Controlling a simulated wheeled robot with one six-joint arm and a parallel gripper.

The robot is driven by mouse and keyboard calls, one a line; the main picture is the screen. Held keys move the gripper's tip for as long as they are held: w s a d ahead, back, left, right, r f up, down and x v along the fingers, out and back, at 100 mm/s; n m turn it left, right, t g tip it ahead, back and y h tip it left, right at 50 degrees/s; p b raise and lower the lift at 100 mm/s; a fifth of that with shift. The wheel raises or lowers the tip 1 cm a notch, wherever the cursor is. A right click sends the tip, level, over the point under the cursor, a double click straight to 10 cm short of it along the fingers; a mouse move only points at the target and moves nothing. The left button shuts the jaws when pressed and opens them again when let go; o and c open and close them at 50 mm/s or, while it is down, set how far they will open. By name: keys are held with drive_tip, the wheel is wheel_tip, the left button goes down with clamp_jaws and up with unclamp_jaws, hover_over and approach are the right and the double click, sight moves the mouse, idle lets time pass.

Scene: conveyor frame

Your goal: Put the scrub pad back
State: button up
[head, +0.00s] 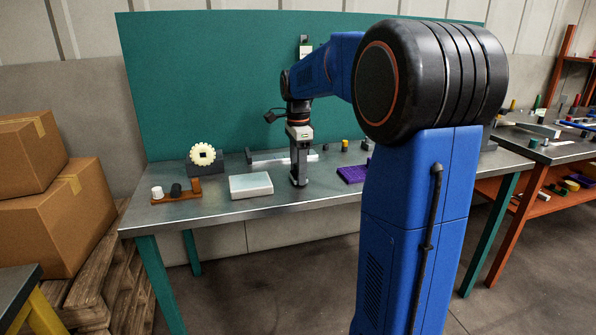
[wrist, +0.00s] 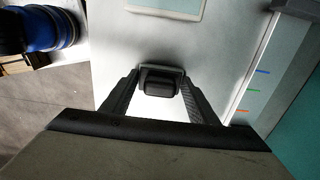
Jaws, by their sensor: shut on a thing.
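My gripper (head: 299,178) is low over the metal bench, pointing down. In the wrist view my gripper (wrist: 158,92) is shut on a small dark block with a grey rim (wrist: 160,84), which I take to be the scrub pad. It sits between both fingertips. In the head view the fingers mostly hide it, and I cannot tell whether it touches the bench top. A white box with a pale top (head: 251,186) lies just left of my gripper; part of it also shows at the top of the wrist view (wrist: 178,8).
A pale board (head: 267,158) lies behind my gripper; blue, green and red marks show on it in the wrist view (wrist: 252,91). A purple tray (head: 351,174) is to the right. A cream toothed wheel (head: 202,154) and a brown rack (head: 177,197) stand left.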

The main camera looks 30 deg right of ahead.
drive_tip(key=shift+f, duration=0.2)
drive_tip(key=o, duration=1)
drive_tip(key=shift+r, duration=0.1)
wheel_tip(320, 180, up, 12)
drive_tip(key=s+a+f+n+t, duration=0.1)
drive_tip(key=s+a+f+n, duration=0.4)
drive_tip(key=s, duration=0.5)
drive_tip(key=s+a+f+n+t, duration=0.2)
drive_tip(key=s+a+f+n, duration=0.3)
drive_tip(key=s+f+n, duration=0.3)
drive_tip(key=s+a+f+n+t, duration=0.1)
drive_tip(key=s+a+f+n, duration=0.4)
drive_tip(key=s+n, duration=0.3)
drive_tip(key=shift+s+a+f+t, duration=0.15)
drive_tip(key=shift+s+f, duration=0.15)
drive_tip(key=shift+s, duration=0.4)
drive_tip(key=shift+s+a+f+t, duration=0.1)
drive_tip(key=shift+s+f, duration=0.2)
drive_tip(key=shift+s, duration=0.45)
drive_tip(key=shift+s+a+f+t, duration=0.15)
drive_tip(key=shift+s+f, duration=0.15)
drive_tip(key=shift+s, duration=0.4)
